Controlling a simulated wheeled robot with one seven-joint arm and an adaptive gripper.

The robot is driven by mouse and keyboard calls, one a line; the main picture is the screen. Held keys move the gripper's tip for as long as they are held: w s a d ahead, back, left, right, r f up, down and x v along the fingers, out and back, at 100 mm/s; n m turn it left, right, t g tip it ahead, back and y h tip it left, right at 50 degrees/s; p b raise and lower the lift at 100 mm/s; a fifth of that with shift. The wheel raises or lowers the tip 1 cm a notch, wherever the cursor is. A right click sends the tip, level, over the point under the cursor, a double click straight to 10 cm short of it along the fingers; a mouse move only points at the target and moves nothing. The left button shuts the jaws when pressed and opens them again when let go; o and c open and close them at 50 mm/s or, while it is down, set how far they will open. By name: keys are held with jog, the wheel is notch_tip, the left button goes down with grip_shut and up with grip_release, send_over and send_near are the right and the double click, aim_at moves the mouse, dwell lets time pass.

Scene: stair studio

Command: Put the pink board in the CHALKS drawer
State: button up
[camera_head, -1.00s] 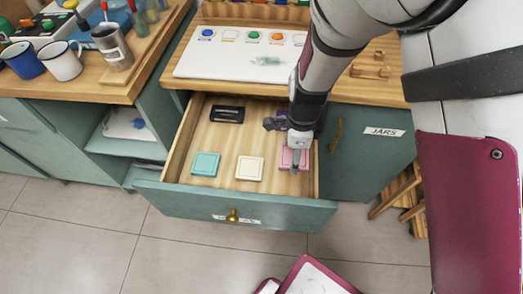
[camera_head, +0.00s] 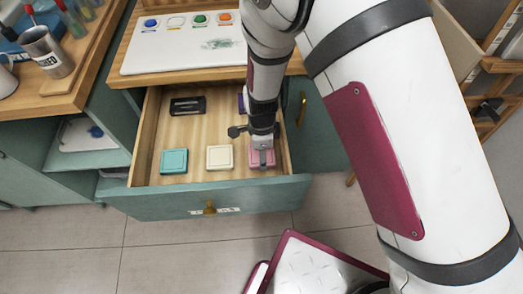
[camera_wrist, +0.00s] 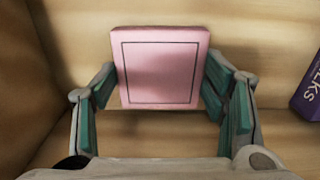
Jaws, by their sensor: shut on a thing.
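The pink board (camera_wrist: 162,66) is a small flat square with a dark outline. My gripper (camera_head: 262,160) points down into the open drawer and is shut on it, with teal finger pads at its two sides in the wrist view (camera_wrist: 160,95). In the head view the pink board (camera_head: 256,161) is partly hidden by the gripper, at the front right inside the drawer. The open wooden drawer (camera_head: 200,128) has a teal front with a brass knob; its label is unreadable here.
A cream board (camera_head: 220,157), a teal board (camera_head: 174,161) and a black item (camera_head: 187,106) lie in the drawer. A purple box (camera_wrist: 309,88), lettering ending "LKS", lies right of the pink board. The drawer's right wall (camera_head: 284,150) is close to my gripper. A worktop (camera_head: 127,70) overhangs behind.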

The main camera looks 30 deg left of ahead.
jog(key=shift+f, duration=0.1)
jog(key=o, duration=1.1)
notch_tip(320, 180, up, 12)
jog(key=p, duration=0.1)
jog(key=shift+p, duration=0.4)
